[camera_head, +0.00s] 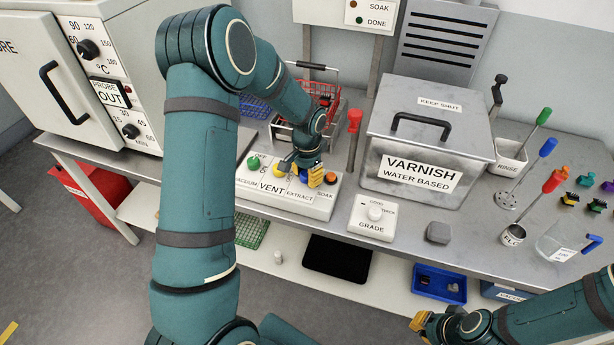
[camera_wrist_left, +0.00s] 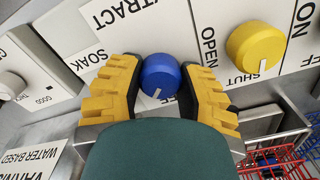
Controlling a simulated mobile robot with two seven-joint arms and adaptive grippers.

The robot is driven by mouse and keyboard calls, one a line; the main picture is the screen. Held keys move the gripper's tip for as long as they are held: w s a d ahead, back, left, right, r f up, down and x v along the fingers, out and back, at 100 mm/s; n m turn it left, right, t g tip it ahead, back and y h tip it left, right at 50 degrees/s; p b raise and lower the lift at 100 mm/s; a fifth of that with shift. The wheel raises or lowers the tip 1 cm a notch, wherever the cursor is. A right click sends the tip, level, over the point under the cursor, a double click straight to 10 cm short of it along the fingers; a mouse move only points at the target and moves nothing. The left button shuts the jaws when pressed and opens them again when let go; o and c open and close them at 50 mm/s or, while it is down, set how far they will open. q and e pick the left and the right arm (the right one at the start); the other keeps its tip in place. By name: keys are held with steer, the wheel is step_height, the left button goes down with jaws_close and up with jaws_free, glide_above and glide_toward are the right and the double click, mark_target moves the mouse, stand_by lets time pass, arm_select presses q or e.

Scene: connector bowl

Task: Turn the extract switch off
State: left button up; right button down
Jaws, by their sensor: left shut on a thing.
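The white switch panel (camera_head: 262,201) on the bench carries knobs over the labels VACUUM, VENT, EXTRACT and SOAK. The blue extract knob (camera_wrist_left: 160,78) has a white pointer line directed toward the lower edge of the left wrist view. My left gripper (camera_head: 318,178) has its yellow fingers on either side of the blue knob and is shut on it; the fingers hide the knob's ON and OFF marks in part. The yellow vent knob (camera_wrist_left: 256,46) is beside it, with OPEN and SHUT marks. My right gripper (camera_head: 432,325) is low in the head view, away from the panel, its opening unclear.
A red-handled lever (camera_head: 354,122), a varnish tank (camera_head: 425,140) and a grade dial box (camera_head: 373,219) stand to the right. A red wire basket (camera_head: 322,92) is behind my left gripper.

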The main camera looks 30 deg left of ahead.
mark_target(306, 172)
arm_select(q)
steer(key=n, duration=0.4)
steer(key=shift+n, duration=0.3)
steer(key=shift+a+n, duration=0.1)
steer(key=shift+n, duration=1.8)
steer(key=o, duration=1.2)
steer(key=shift+r, duration=0.1)
steer(key=shift+a+r, duration=0.1)
steer(key=shift+r, duration=3.85)
